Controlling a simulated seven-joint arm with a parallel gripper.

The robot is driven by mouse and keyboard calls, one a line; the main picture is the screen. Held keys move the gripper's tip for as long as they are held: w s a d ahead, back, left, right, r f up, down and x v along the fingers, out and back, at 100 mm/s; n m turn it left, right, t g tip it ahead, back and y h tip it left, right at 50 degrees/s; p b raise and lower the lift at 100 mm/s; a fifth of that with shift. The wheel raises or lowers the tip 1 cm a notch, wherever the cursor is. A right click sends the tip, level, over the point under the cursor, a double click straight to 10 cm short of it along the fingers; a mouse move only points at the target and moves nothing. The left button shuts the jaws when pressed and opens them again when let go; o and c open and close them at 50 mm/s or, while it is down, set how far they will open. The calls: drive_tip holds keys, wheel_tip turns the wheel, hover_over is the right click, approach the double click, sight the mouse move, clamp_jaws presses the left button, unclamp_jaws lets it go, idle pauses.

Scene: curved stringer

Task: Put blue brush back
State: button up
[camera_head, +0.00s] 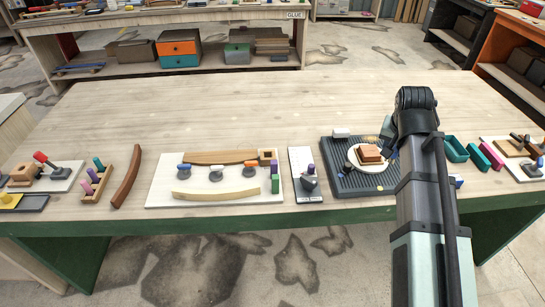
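I cannot clearly make out a blue brush. Small dark blue parts show beside my arm, over the ribbed dark mat (345,183), and another dark blue bit (459,183) shows just right of the arm. They are too small and too covered to name. My arm rises from the bottom right and bends over the mat. My gripper (388,146) is mostly hidden behind the arm, near a round white plate (352,158) with a brown block (369,153) on it. I cannot see its fingertips or whether it holds anything.
A wooden holder (93,187) with coloured pegs and a curved brown strip (127,178) lie left. A white board (160,190) carries curved wood pieces and small clamps. A narrow white board (296,160) adjoins the mat. Teal trays (455,150) lie right. The table's back is clear.

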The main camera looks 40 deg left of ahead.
drive_tip(key=s+a+f+n+g+y, duration=0.1)
drive_tip(key=s+a+n, duration=0.4)
drive_tip(key=s+a, duration=1.15)
drive_tip(key=s+a+f+n+g+y, duration=0.15)
drive_tip(key=s+a+n, duration=0.35)
drive_tip(key=s+a, duration=1.1)
drive_tip(key=s+a+f+n+g+y, duration=0.15)
drive_tip(key=s+a+n, duration=0.6)
drive_tip(key=a, duration=1.55)
drive_tip(key=shift+m, duration=0.95)
drive_tip(key=shift+s+a+f, duration=0.1)
drive_tip(key=shift+s+f, duration=0.2)
drive_tip(key=shift+f, duration=1.25)
drive_tip(key=shift+s+d+f, duration=0.1)
drive_tip(key=shift+s+f, duration=0.15)
drive_tip(key=shift+f, duration=1.3)
drive_tip(key=shift+s+a+f, duration=0.1)
drive_tip(key=shift+s+f, duration=0.2)
drive_tip(key=shift+f, duration=1.25)
drive_tip(key=shift+f, duration=0.15)
drive_tip(key=o, duration=1)
drive_tip(key=v, duration=1.2)
drive_tip(key=shift+w+a+r, duration=0.2)
drive_tip(key=shift+a+r, duration=0.05)
drive_tip(key=shift+r, duration=0.05)
drive_tip(key=shift+w, duration=0.1)
